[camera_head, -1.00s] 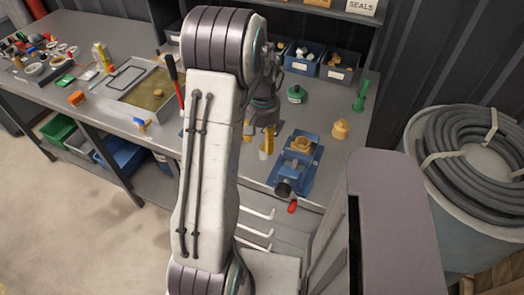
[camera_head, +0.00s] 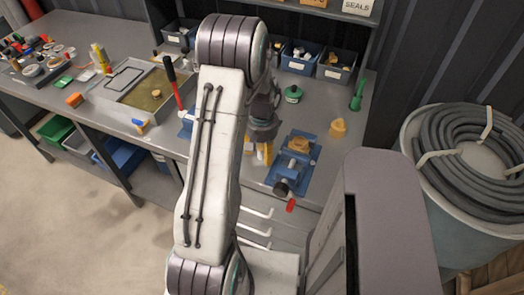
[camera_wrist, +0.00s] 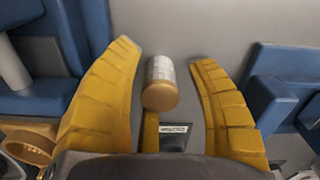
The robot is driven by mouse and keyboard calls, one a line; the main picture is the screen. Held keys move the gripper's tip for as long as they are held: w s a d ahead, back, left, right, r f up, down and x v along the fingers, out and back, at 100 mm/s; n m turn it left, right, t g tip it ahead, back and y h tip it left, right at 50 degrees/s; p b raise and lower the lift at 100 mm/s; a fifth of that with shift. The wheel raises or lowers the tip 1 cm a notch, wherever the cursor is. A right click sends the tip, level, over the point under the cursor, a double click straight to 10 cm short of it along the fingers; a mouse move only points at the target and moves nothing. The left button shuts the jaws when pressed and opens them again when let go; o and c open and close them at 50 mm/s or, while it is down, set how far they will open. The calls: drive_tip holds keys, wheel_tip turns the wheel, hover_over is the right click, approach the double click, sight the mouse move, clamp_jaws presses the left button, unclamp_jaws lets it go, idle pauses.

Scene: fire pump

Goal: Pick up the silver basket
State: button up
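The silver basket (camera_wrist: 160,72), a small silver mesh cylinder with a brass-coloured end, shows in the wrist view between my fingertips. My gripper (camera_wrist: 166,65) is open, with one yellow finger on each side of the basket. Gaps show between the basket and both fingers. In the head view my gripper (camera_head: 257,150) is low over the front of the grey workbench (camera_head: 222,165), left of the blue vise. The basket cannot be made out there, hidden by the fingers and wrist.
The blue vise (camera_head: 296,160) with a brass part stands close right of my gripper. A shallow tray (camera_head: 140,88) lies left.

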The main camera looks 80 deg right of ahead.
sight(262, 148)
drive_tip(key=c, duration=0.9)
drive_tip(key=shift+r, duration=0.1)
drive_tip(key=shift+d+r, duration=0.1)
drive_tip(key=shift+r, duration=0.4)
drive_tip(key=r, duration=0.1)
drive_tip(key=a+r+b, duration=0.1)
drive_tip(key=r, duration=0.1)
drive_tip(key=shift+r, duration=0.2)
drive_tip(key=a+r+b, duration=0.1)
drive_tip(key=a+r, duration=0.5)
drive_tip(key=a, duration=0.4)
drive_tip(key=shift+a+r+b, duration=0.25)
drive_tip(key=shift+a+b, duration=0.1)
